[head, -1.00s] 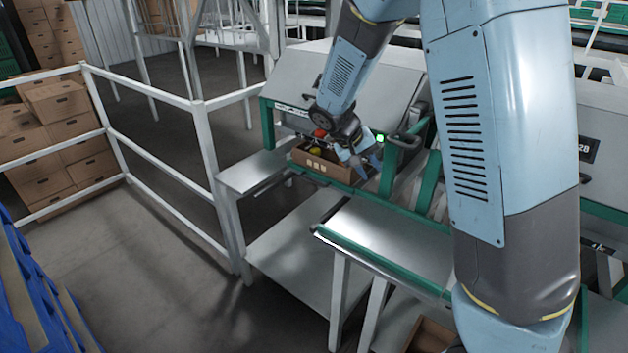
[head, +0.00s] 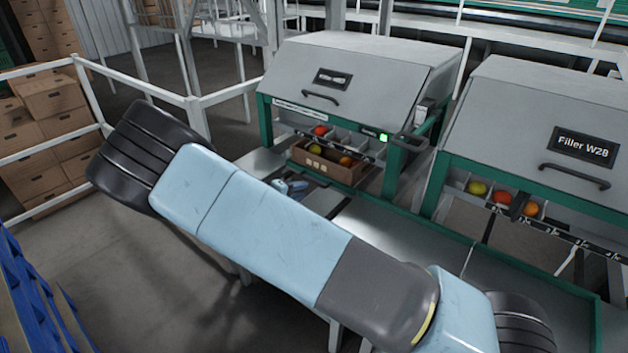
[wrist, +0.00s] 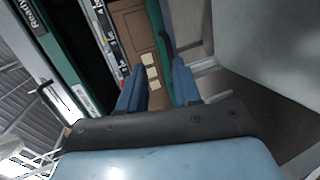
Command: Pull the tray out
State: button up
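The tray (head: 330,172) is a brown cardboard box with pale square marks on its front wall. It sits in the opening of the left filler machine, under the grey hood, with red and orange tomatoes inside. In the wrist view the tray's brown wall (wrist: 133,32) lies ahead of the fingers. My gripper (head: 291,187) is in front of and below the tray, partly hidden by my arm. In the wrist view its blue fingers (wrist: 158,86) are spread with a gap between them, empty and apart from the tray.
A second filler (head: 515,140), labelled Filler W28, stands at right with tomatoes in its chute. A green-edged metal table (head: 400,232) lies in front. A white railing (head: 150,90) and stacked cartons (head: 50,100) are at left, blue crates (head: 35,300) at lower left.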

aim_at(312, 182)
jog(key=w+a+f+n+t, duration=0.1)
jog(key=a+f+n+t, duration=0.1)
jog(key=a+f, duration=0.15)
jog(key=shift+y, duration=0.3)
jog(key=x, duration=0.8)
jog(key=r+x, duration=0.1)
jog(key=x, duration=0.4)
jog(key=shift+w+a, duration=0.2)
jog(key=shift+w, duration=0.15)
jog(key=shift+c, duration=0.4)
grip_shut()
jog(key=shift+s, duration=0.1)
